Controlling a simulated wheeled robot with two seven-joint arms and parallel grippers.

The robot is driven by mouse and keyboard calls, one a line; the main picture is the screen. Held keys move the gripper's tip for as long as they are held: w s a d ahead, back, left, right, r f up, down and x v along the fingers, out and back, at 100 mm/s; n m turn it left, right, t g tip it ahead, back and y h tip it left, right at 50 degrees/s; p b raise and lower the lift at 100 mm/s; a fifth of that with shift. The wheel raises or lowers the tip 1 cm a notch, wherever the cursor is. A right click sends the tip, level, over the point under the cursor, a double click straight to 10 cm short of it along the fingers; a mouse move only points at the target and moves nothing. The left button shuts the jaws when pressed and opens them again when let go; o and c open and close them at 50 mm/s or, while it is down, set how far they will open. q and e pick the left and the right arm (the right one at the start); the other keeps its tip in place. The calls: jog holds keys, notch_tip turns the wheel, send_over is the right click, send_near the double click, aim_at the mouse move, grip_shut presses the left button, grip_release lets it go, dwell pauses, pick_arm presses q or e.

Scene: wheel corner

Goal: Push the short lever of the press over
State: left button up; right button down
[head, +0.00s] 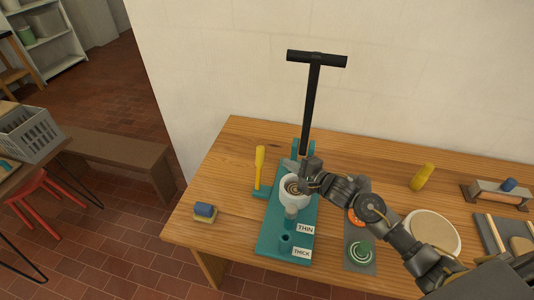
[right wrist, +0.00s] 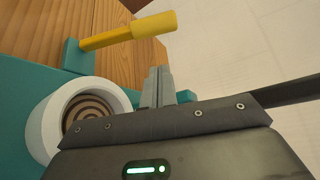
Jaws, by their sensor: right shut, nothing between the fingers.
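The teal press (head: 275,232) stands on the wooden table. A short lever with a yellow handle (head: 260,165) stands upright at its left side; in the right wrist view the yellow lever (right wrist: 130,32) shows at the top, rising from a teal block. A tall black T-handled lever (head: 312,100) rises at the back of the press. My right gripper (head: 308,163) is shut and empty, above and just behind the white cylinder (head: 284,194), to the right of the yellow lever and apart from it. Its fingertips also show in the right wrist view (right wrist: 158,85). My left gripper is out of view.
Labels THIN (head: 305,230) and THICK (head: 301,252) mark the press's front. A blue-topped block (head: 205,210) lies left of the press. A grey mat (head: 358,262), round board (head: 433,232) and yellow cylinder (head: 422,177) lie to the right. The wall is close behind.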

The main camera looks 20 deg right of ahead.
aim_at(259, 168)
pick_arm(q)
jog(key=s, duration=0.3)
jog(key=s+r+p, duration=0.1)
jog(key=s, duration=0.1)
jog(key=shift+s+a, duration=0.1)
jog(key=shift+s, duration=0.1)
pick_arm(e)
jog(key=a+x, duration=0.1)
jog(key=x, duration=0.7)
jog(key=shift+a+r, duration=0.25)
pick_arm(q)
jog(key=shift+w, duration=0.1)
